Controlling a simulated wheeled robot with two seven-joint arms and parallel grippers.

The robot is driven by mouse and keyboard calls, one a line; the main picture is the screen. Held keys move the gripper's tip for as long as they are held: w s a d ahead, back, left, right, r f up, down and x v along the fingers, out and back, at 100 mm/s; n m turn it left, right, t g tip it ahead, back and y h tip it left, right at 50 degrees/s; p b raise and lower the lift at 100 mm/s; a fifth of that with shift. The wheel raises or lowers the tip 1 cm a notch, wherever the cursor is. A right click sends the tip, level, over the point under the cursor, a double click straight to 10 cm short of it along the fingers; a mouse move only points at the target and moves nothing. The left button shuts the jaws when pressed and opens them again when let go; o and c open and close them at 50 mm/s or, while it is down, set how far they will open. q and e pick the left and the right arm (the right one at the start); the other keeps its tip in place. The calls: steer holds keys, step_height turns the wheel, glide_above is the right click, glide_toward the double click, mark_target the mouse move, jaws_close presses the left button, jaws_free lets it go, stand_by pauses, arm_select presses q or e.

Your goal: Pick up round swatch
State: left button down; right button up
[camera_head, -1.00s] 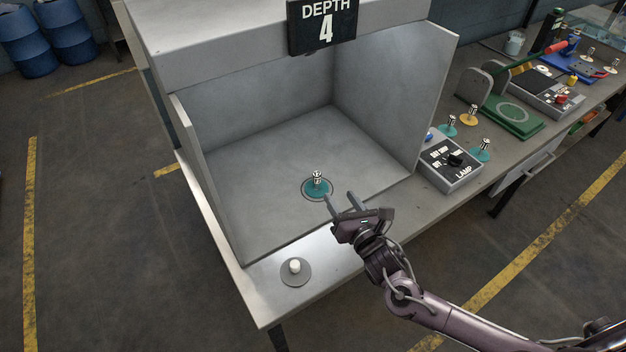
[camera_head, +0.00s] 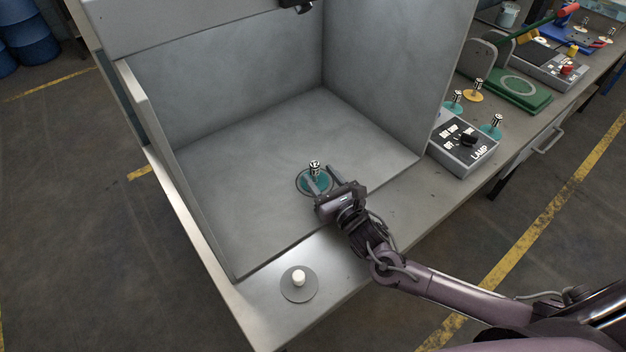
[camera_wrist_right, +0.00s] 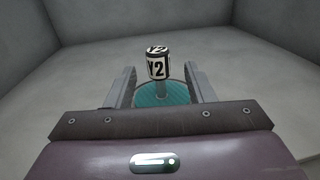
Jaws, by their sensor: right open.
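The round teal swatch (camera_head: 304,184) lies on the grey floor of the booth, inside a dark ring. A post with a black-and-white knob (camera_head: 314,167) stands upright on it. In the right wrist view the knob (camera_wrist_right: 158,64) reads "Y2" and the teal disc (camera_wrist_right: 162,94) shows below it. My right gripper (camera_head: 322,176) is open at the swatch. In the wrist view its two fingers (camera_wrist_right: 160,86) stand on either side of the post, with a gap on both sides. My left gripper is not in view.
Booth walls (camera_head: 230,65) stand at the left, back and right. A grey disc with a white knob (camera_head: 299,283) lies on the bench in front. A lamp control box (camera_head: 463,148) and several other knobbed swatches (camera_head: 473,90) stand to the right, outside the booth.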

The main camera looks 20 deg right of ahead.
mark_target(317, 171)
steer(key=shift+w+a, duration=0.1)
steer(key=shift+w, duration=0.4)
steer(key=b+x, duration=0.2)
steer(key=x, duration=0.1)
steer(key=shift+w+a+r, duration=0.1)
steer(key=shift+w+r, duration=0.05)
steer(key=shift+w, duration=0.15)
steer(key=shift+w+r, duration=0.1)
steer(key=shift+w, duration=0.25)
steer(key=shift+s, duration=0.1)
steer(key=c, duration=1)
jaws_close()
steer(key=shift+r, duration=0.15)
